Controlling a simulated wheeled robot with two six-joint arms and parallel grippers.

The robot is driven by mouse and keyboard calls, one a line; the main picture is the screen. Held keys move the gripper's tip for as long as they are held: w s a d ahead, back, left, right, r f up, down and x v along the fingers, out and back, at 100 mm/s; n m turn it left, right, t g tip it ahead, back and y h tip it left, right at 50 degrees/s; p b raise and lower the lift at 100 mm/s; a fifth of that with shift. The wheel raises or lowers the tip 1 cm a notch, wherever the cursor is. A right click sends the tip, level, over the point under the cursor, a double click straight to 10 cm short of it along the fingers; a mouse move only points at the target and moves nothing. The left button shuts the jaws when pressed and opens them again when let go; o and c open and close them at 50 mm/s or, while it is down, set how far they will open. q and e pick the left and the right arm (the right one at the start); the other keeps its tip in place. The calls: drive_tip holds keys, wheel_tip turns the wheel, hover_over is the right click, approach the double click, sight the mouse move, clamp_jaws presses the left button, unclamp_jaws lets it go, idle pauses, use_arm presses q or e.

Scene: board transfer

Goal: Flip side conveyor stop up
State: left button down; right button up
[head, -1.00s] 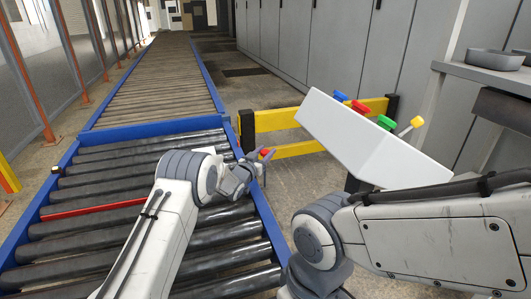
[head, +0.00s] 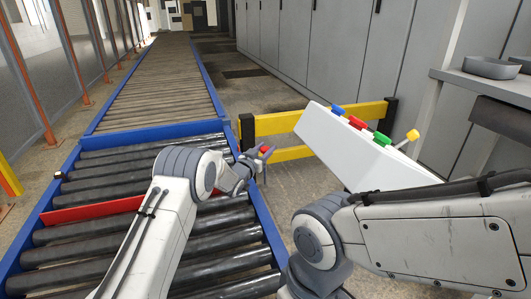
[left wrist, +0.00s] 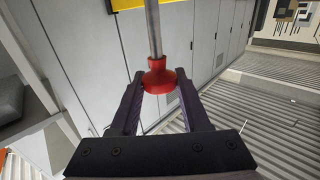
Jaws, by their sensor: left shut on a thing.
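The side conveyor stop is a red bar (head: 92,211) lying across the black rollers in the head view. Its broad red face stands up above the rollers, and my left forearm hides its right part. My left gripper (head: 264,157) is at the conveyor's right blue rail, shut on a red knob (head: 265,149). In the left wrist view the red knob (left wrist: 158,78) sits between the fingertips of my left gripper (left wrist: 160,90), on the end of a grey rod (left wrist: 153,28). My right arm crosses the lower right, and its gripper is out of view.
A white control box (head: 365,155) with colored buttons stands right of the conveyor. A yellow barrier (head: 290,121) is behind it. A grey shelf (head: 482,80) with trays is at the far right. The rollers (head: 150,85) further back are bare.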

use_arm(q)
drive_tip(key=shift+d+r, duration=0.1)
drive_tip(key=shift+r, duration=0.6)
use_arm(e)
drive_tip(key=shift+r, duration=0.3)
use_arm(q)
drive_tip(key=shift+c, duration=1.9)
unclamp_jaws()
drive_tip(key=shift+f, duration=0.1)
drive_tip(key=shift+s+a+p, duration=0.3)
drive_tip(key=shift+s+a, duration=0.05)
drive_tip(key=shift+s, duration=0.25)
drive_tip(key=p+v, duration=0.3)
drive_tip(key=v, duration=0.6)
use_arm(e)
drive_tip(key=shift+r, duration=1.85)
